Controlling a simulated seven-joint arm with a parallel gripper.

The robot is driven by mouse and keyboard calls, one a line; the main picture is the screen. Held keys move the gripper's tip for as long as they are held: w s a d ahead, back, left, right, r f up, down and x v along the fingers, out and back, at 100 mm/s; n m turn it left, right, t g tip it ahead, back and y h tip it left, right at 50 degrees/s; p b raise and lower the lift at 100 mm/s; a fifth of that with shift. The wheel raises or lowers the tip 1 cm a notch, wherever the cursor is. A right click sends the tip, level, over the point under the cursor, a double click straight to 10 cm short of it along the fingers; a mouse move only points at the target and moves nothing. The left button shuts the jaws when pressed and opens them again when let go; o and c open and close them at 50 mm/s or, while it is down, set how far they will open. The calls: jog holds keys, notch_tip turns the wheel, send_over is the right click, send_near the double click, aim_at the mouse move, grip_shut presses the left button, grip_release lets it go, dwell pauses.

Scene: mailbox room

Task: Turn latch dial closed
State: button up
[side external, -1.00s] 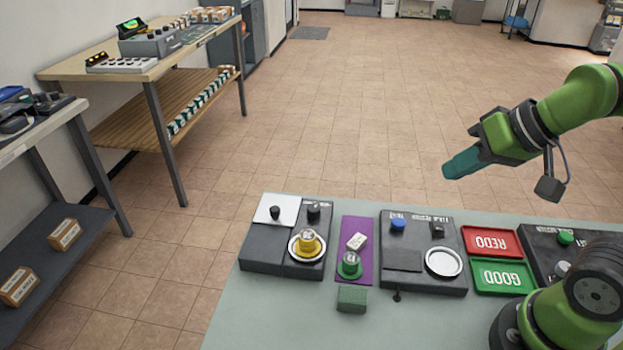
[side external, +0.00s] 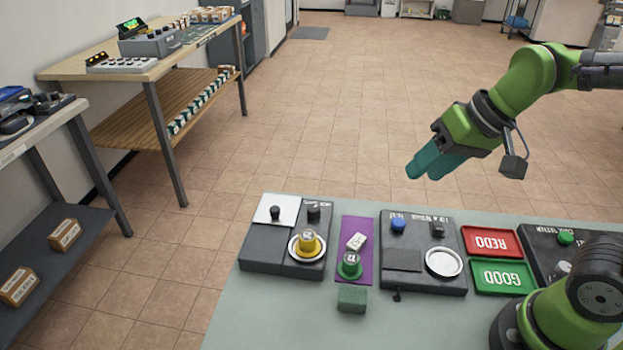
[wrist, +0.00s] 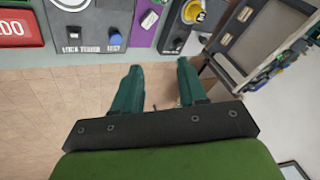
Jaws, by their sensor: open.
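No part is clearly marked as the latch dial. The left black unit (side external: 262,250) has a black knob (side external: 313,212), a second black knob (side external: 275,212) on a white plate, and a yellow piece standing on a white ring (side external: 308,244). The middle black unit (side external: 425,282) has a blue button (side external: 398,225), a black knob (side external: 437,230), an empty-looking white ring (side external: 444,262) and a small black lever (side external: 398,296) at its front. My gripper (side external: 428,168) is open and empty, in the air beyond the table's far edge. The wrist view shows its teal fingers apart (wrist: 158,75).
A purple mat (side external: 361,222) with a green piece (side external: 349,265) and a white block (side external: 357,241) lies between the units. A green block (side external: 351,299) is in front. REDO (side external: 491,242) and GOOD (side external: 502,275) trays and another black unit stand right. The table's front left is clear.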

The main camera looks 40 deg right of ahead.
jog(key=w+a+m+g, duration=0.2)
jog(key=w+g, duration=0.1)
jog(key=w, duration=0.6)
jog(key=m+g+h, duration=0.2)
jog(key=m+h, duration=0.1)
jog(key=m, duration=0.5)
send_over(314, 208)
notch_tip(314, 208, down, 3)
notch_tip(314, 208, down, 16)
jog(key=shift+r, duration=0.15)
jog(key=c, duration=0.8)
